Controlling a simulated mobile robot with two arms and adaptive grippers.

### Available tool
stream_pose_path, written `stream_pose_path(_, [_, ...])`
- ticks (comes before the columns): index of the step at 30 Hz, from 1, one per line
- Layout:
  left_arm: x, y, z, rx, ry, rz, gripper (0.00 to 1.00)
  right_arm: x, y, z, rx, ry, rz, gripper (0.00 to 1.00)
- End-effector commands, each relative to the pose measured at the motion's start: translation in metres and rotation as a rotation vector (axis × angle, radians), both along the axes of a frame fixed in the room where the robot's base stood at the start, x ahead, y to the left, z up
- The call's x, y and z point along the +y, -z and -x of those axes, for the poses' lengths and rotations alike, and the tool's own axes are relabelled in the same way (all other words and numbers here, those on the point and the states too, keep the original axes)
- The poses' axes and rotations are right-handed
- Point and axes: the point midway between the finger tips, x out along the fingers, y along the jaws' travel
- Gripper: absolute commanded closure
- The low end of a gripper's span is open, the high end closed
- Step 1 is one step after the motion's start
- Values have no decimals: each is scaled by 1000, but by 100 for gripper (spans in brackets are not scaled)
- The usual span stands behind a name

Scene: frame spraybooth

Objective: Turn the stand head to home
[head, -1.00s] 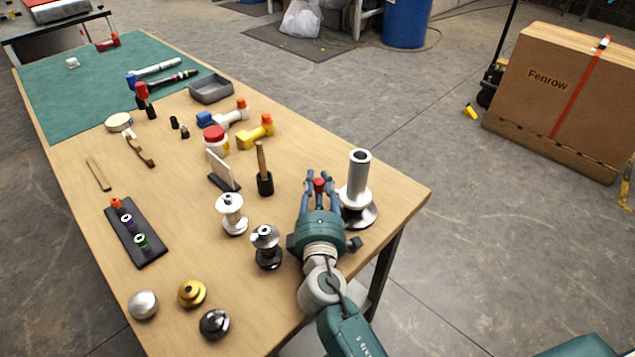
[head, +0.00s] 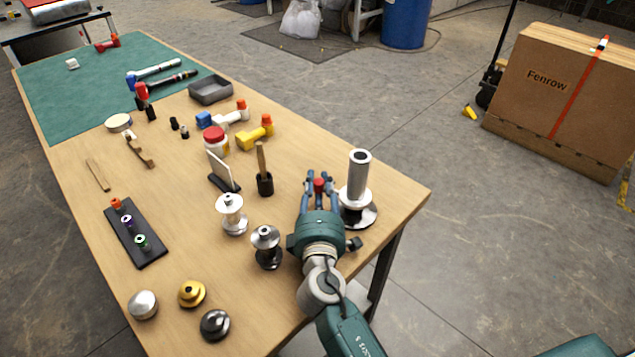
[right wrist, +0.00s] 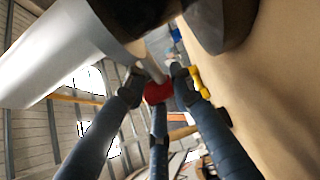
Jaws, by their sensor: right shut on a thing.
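The stand (head: 358,180) is a silver upright cylinder on a round metal base, near the right corner of the wooden table. A red knob (head: 319,185) sits just left of it. In the right wrist view the red knob (right wrist: 158,92) is at the end of a thin grey rod that runs toward the large silver cylinder (right wrist: 62,48). My right gripper (head: 320,182) has its blue fingers closed around the red knob, beside the stand. The rod's joint with the stand is partly hidden.
Two spool-shaped metal pieces (head: 231,213) (head: 266,246) stand left of my right arm. A brush-like tool with a wooden handle (head: 263,170) stands further back. Several round knobs (head: 191,293) lie at the front. The table's right edge is close to the stand.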

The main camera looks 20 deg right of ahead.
Motion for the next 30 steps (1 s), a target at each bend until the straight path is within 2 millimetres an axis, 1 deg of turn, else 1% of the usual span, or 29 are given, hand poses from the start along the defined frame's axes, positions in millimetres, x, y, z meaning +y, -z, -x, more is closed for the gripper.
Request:
stream_pose_path(1, [0,0,0,0,0,0,60,-6,-4,0,-7,14,3,100])
stream_pose_path(22, [0,0,0,1,-1,-1,60,-6,-4,0,-6,14,1,100])
stream_pose_path(23, [1,0,0,1,-1,-1,60,-6,-4,0,-6,14,1,74])
stream_pose_path(25, [1,0,0,1,-1,-1,60,-6,-4,0,-6,14,1,60])
stream_pose_path(26, [1,0,0,1,-1,-1,60,-6,-4,0,-6,13,1,55])
stream_pose_path(30, [1,0,0,1,-1,-1,60,-4,-2,0,-4,8,1,55])
